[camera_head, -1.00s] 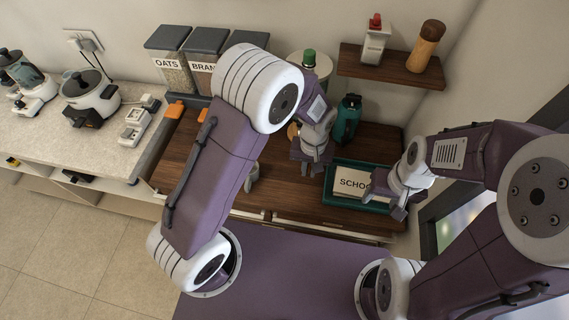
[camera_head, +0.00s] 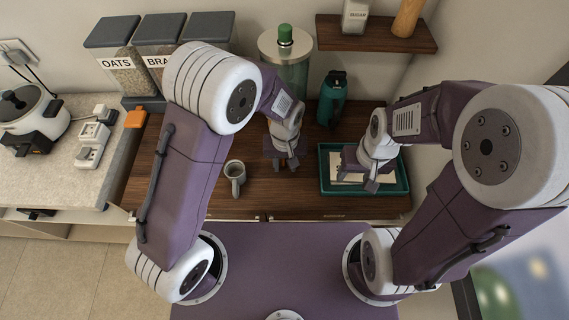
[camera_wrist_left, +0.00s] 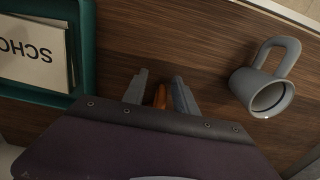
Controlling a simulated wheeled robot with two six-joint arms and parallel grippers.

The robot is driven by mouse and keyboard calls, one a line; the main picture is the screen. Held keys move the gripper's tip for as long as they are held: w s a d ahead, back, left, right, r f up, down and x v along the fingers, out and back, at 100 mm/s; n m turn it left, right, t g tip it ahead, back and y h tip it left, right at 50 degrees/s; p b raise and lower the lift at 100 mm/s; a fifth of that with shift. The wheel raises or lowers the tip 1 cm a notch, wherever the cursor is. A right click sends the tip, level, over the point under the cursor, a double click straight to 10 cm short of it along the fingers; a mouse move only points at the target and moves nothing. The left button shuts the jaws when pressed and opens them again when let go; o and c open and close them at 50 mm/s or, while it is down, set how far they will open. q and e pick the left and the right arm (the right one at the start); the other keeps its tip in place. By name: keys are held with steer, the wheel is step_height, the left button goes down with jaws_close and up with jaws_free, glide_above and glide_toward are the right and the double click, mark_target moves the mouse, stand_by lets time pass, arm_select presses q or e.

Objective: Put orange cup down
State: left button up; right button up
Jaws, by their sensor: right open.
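In the head view my left gripper (camera_head: 287,166) points down over the wooden counter, left of the teal tray. The left wrist view shows its two grey fingers (camera_wrist_left: 160,92) close on either side of a narrow orange piece of the orange cup (camera_wrist_left: 160,97). The rest of the cup is hidden behind the gripper, and I cannot tell whether it touches the counter. My right gripper (camera_head: 371,187) is open above the teal tray (camera_head: 398,186).
A teal bottle (camera_head: 332,99) and a glass jar (camera_head: 285,60) stand behind. A wooden shelf (camera_head: 375,36) overhangs the back. Bare counter lies between mug and tray.

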arm_select(q)
steer(key=shift+s+d, duration=0.1)
steer(key=shift+w+r, duration=0.25)
step_height(320, 180, up, 12)
steer(key=shift+f+p, duration=0.25)
steer(key=shift+p, duration=0.2)
steer(key=shift+s+a, duration=0.1)
steer(key=shift+a, duration=0.1)
steer(key=s+a+f, duration=0.1)
steer(key=s+a, duration=0.2)
steer(key=a, duration=0.5)
steer(key=s+a+f+t, duration=0.1)
steer(key=s+a, duration=0.3)
steer(key=a, duration=0.5)
steer(key=shift+a+f, duration=0.3)
steer(key=shift+f, duration=0.5)
